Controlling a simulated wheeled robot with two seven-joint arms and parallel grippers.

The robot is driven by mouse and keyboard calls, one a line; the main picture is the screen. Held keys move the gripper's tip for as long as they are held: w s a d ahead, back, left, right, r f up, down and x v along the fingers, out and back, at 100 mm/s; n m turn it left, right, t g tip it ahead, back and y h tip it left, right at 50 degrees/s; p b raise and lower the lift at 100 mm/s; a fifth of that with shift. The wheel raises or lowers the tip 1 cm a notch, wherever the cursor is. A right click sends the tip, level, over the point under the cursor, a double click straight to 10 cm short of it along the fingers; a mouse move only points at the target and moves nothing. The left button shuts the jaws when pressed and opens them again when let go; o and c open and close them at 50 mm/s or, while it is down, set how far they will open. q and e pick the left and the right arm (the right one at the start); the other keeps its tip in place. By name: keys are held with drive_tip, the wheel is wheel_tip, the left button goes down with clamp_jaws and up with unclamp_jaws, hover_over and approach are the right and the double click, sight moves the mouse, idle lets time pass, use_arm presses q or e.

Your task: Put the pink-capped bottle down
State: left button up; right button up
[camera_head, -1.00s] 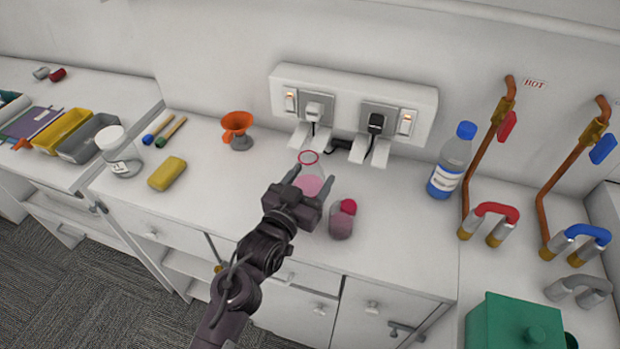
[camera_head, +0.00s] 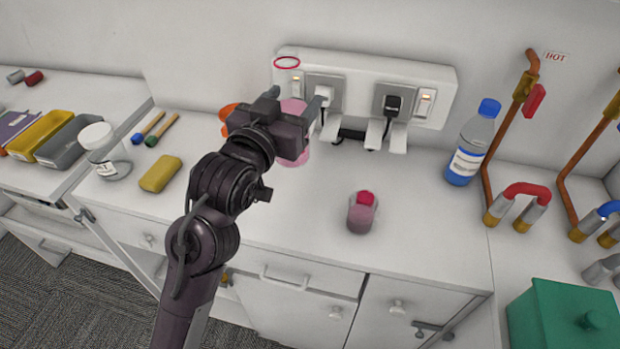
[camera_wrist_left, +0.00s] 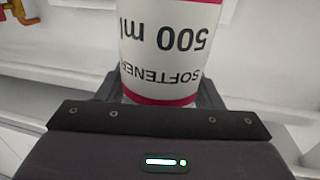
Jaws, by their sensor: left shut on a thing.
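A small bottle (camera_head: 361,214) with a pink-red cap stands upright on the white counter (camera_head: 250,205), to the right of my left gripper and apart from it. My left gripper (camera_head: 296,97) is shut on a clear vessel (camera_head: 292,107) with a pink ring at its top and pink contents. In the left wrist view this vessel (camera_wrist_left: 165,48) shows a white label with upside-down words "500 ml SOFTENER" between magenta bands. The gripper body hides part of it. It looks raised above the counter in front of the socket panel. My right gripper is not in view.
The socket panel (camera_head: 345,72) with two plugs is close behind. An orange funnel (camera_head: 229,114) is partly hidden by my gripper. A yellow sponge (camera_head: 160,174) and jar (camera_head: 106,160) are left. A blue-capped bottle (camera_head: 471,150) and pipes are right.

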use_arm(q)
wheel_tip(320, 180, down, 11)
drive_tip(key=shift+r+p, duration=0.1)
drive_tip(key=shift+p, duration=0.5)
drive_tip(key=shift+f, duration=0.3)
wheel_tip(320, 180, down, 4)
drive_tip(key=shift+f+p, duration=0.1)
drive_tip(key=shift+p, duration=0.2)
drive_tip(key=shift+f, duration=0.1)
drive_tip(key=o, duration=1.3)
drive_tip(key=shift+f, duration=0.1)
drive_tip(key=shift+o, duration=0.2)
